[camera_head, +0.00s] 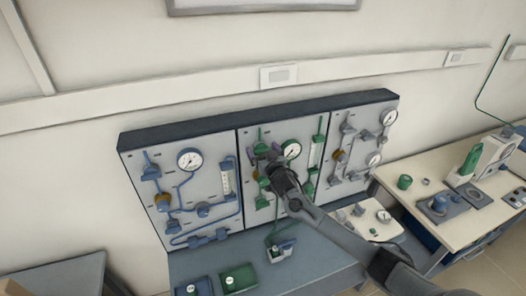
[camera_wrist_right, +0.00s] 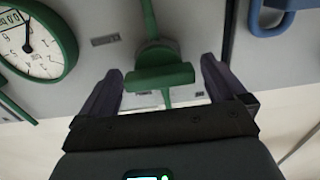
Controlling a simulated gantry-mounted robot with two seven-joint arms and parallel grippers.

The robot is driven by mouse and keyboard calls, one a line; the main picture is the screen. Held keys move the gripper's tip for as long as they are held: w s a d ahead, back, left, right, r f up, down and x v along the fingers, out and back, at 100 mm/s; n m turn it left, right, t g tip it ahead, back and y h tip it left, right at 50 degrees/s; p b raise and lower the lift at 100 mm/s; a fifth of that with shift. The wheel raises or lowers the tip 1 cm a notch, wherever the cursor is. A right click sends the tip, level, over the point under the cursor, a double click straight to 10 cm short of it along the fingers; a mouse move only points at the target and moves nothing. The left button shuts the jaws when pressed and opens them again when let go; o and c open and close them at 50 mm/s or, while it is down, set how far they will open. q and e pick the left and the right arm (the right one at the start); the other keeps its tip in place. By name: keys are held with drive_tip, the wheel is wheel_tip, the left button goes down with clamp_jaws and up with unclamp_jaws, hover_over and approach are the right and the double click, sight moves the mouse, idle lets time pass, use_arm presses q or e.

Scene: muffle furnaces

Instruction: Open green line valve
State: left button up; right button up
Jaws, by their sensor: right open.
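The green line runs over the middle panel (camera_head: 303,130), with green pipes and a round gauge (camera_head: 291,149). In the right wrist view, a green valve with a bar-shaped handle (camera_wrist_right: 160,77) sits on a vertical green pipe. My right gripper (camera_head: 266,157) is at the upper left of the middle panel and hides part of the line there. In the right wrist view its two dark fingers (camera_wrist_right: 160,82) are open, one on each side of the green handle, with gaps visible. I cannot tell any contact. My left gripper is not in view.
A blue-line panel (camera_head: 185,185) stands to the left and a grey-line panel (camera_head: 355,150) to the right. A bench (camera_head: 320,268) with green and blue boxes lies below.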

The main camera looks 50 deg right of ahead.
drive_tip(key=c, duration=1)
drive_tip(key=shift+o, duration=0.2)
